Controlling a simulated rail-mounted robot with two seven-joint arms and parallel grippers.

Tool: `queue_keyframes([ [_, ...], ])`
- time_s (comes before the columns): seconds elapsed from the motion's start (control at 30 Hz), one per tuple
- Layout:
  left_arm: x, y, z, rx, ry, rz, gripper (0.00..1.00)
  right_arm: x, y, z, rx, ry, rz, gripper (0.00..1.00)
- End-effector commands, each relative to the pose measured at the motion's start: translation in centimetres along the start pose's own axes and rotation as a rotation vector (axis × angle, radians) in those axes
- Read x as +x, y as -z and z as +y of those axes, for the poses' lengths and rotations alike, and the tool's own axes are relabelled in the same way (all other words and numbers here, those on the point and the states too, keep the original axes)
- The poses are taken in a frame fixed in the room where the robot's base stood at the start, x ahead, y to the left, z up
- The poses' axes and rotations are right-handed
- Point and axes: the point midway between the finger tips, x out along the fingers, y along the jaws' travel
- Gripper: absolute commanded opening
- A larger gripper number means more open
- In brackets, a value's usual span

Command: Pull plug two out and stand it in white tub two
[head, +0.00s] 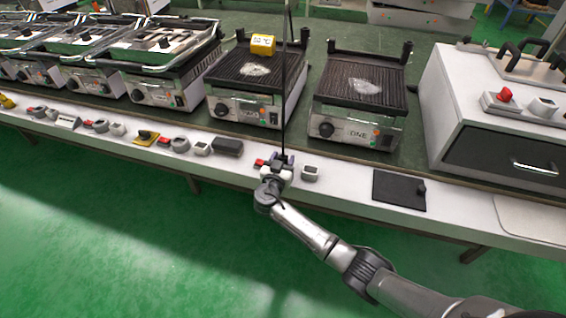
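My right gripper (281,160) is over the white front shelf, in front of the gap between the two rightmost open grills. Its fingers are small, and I cannot tell whether they are open or hold a plug. A thin black line runs from the top of the view down to the gripper. A small red piece (260,162) shows just left of it. A small white tub (311,172) stands just right of it, and another white tub (202,148) is farther left. I cannot read which is number two, and no plug is clearly identifiable. My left gripper is not in view.
Behind the shelf (340,178) stand the rightmost grill (358,130), a grill with a yellow tag (262,44), and several more leftward. A black box (227,147), a grey ring (180,145) and a black plate (399,190) lie on the shelf. A white cabinet (455,85) stands right.

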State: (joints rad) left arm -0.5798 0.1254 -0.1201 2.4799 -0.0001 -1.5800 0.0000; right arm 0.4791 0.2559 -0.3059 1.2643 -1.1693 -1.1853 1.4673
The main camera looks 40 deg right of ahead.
Motion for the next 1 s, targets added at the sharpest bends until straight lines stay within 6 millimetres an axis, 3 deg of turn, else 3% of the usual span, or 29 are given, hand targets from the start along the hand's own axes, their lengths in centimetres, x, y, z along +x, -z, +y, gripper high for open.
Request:
queue_keyframes([
  [0.4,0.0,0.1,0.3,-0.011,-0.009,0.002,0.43,0.0,0.0,0.0,0.0,0.0,0.0,0.11],
  [0.73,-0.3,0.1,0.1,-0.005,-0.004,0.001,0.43,0.0,0.5,0.0,0.001,0.0,0.0,0.11],
  [1.0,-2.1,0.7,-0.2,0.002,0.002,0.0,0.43,-0.1,3.9,0.0,0.004,0.0,0.0,0.11],
])
